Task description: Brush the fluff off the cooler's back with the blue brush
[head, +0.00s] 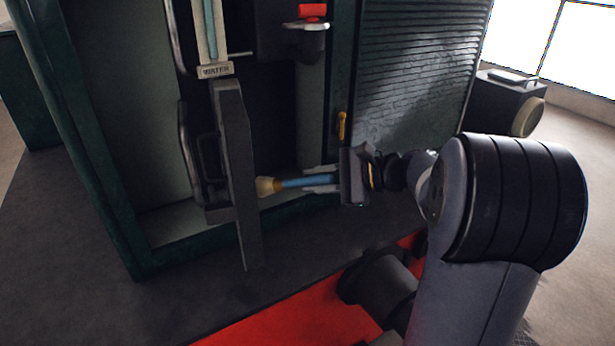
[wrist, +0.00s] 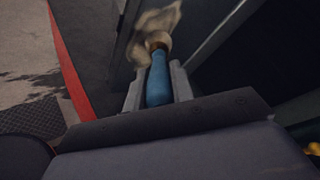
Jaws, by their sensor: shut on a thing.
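The blue brush (head: 303,182) is held level in my gripper (head: 322,180). Its tan bristle end (head: 266,186) points left, at the right side of a tall dark slab (head: 238,170), which appears to be the cooler. In the wrist view, my gripper (wrist: 157,88) is shut on the blue handle (wrist: 159,78), a finger on each side. The bristles (wrist: 159,18) are at or very near a dark face. Beige fluffy material (wrist: 137,50) shows beside the bristles there. Whether the bristles touch the face is unclear. The fluff cannot be made out in the head view.
The slab stands at the open front of a green cabinet (head: 120,190). A gauge labelled WATER (head: 215,71) is above it. A red-topped valve (head: 312,12), a yellow handle (head: 341,126) and a louvred panel (head: 415,80) are to the right. Open floor (head: 60,270) lies left.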

